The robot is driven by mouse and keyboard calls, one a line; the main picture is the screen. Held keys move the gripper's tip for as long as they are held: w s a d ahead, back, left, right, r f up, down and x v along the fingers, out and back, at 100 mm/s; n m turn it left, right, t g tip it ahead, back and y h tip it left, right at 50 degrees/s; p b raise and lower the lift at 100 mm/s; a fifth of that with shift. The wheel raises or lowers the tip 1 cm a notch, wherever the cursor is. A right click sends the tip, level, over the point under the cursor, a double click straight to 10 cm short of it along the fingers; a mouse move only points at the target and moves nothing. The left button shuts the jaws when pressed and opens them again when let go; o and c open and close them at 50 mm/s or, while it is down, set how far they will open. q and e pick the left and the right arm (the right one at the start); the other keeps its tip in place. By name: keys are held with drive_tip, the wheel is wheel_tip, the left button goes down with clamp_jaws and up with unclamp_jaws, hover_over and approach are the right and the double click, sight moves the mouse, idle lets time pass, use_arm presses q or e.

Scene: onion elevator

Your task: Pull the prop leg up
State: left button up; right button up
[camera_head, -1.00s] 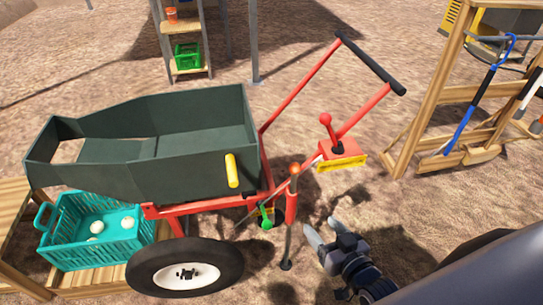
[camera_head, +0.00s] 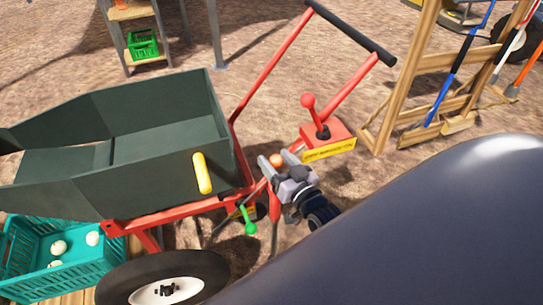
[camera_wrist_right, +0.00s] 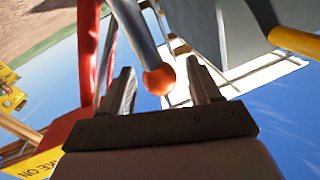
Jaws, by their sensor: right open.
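The prop leg is a slim red post (camera_head: 275,232) with an orange ball knob (camera_head: 277,160) on top, beside the red frame of the dark green tipping cart (camera_head: 150,172). My right gripper (camera_head: 278,164) is at the knob, fingers open on either side of it. In the right wrist view the orange knob (camera_wrist_right: 158,80) sits between the two open fingers (camera_wrist_right: 159,88), with a gap on each side. The lower leg is partly hidden behind my gripper and its foot is not clear. My left gripper is not in view.
A red brake box (camera_head: 327,138) with a red lever and yellow label is just beyond my gripper. A green-knobbed lever (camera_head: 249,222) and yellow handle (camera_head: 203,173) are to its left.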

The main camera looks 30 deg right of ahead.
drive_tip(key=shift+w, duration=1.2)
clamp_jaws()
wheel_tip(320, 180, up, 12)
drive_tip(key=p, duration=1.2)
drive_tip(key=shift+r, duration=0.25)
drive_tip(key=shift+w+d, duration=0.1)
unclamp_jaws()
drive_tip(key=shift+r, duration=0.15)
